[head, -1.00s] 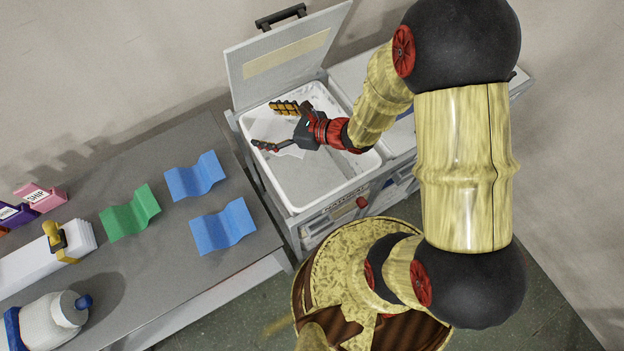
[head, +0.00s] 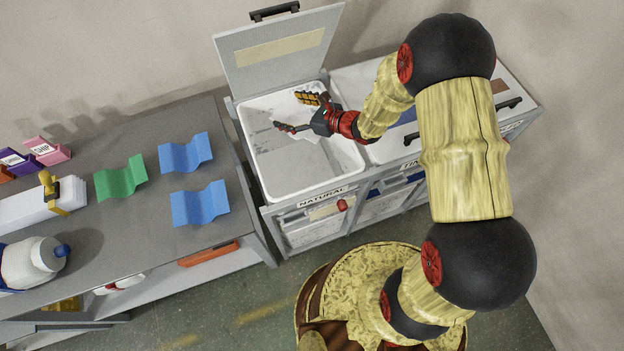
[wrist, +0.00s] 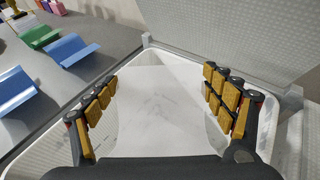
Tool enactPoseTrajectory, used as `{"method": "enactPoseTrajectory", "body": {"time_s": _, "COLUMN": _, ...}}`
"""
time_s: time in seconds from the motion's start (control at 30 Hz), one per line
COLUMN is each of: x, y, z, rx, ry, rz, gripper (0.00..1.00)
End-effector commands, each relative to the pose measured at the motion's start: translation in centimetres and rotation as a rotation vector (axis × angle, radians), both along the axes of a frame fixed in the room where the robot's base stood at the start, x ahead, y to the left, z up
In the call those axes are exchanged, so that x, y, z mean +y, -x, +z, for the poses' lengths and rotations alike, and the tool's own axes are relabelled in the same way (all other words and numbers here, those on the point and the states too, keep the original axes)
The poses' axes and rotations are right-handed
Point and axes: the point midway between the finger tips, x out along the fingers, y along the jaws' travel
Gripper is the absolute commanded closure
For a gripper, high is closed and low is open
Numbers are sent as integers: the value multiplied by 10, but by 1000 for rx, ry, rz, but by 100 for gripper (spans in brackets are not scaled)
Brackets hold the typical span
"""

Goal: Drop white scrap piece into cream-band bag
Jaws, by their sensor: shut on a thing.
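My gripper (head: 289,111) is over the open white bin (head: 256,170), whose raised grey lid carries a cream band (head: 280,47). The bin's front label reads "NATURAL". In the wrist view my gripper (wrist: 165,92) has its fingers wide apart, with the flat white scrap piece (wrist: 160,115) spanning between them; it is shut on this piece. The piece is pale against the white bin, so its edges are hard to make out in the head view. The bin's rim also shows in the wrist view (wrist: 268,125). How far the piece is above the bin's bottom is unclear.
A grey table (head: 130,230) at left holds a green corrugated sheet (head: 121,178), two blue ones (head: 186,154) (head: 200,204), a white bottle (head: 30,262) and small boxes. A second, closed bin (head: 400,150) adjoins at right. The raised lid stands behind the open bin.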

Motion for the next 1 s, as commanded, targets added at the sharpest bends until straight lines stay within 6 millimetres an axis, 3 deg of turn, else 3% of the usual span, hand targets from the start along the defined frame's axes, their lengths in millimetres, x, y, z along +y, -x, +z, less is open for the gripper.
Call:
{"method": "enactPoseTrajectory", "body": {"time_s": 0.53, "x": 0, "y": 1, "z": -54, "rx": 1, "ry": -1, "rz": 0, "gripper": 43}}
{"method": "enactPoseTrajectory", "body": {"time_s": 0.9, "x": 0, "y": 1, "z": -58, "rx": 0, "ry": 0, "rz": -1, "gripper": 43}}
{"method": "enactPoseTrajectory", "body": {"time_s": 0.93, "x": 0, "y": 1, "z": -58, "rx": 0, "ry": 0, "rz": -1, "gripper": 16}}
{"method": "enactPoseTrajectory", "body": {"time_s": 1.0, "x": 0, "y": 1, "z": -58, "rx": 0, "ry": 0, "rz": -1, "gripper": 12}}
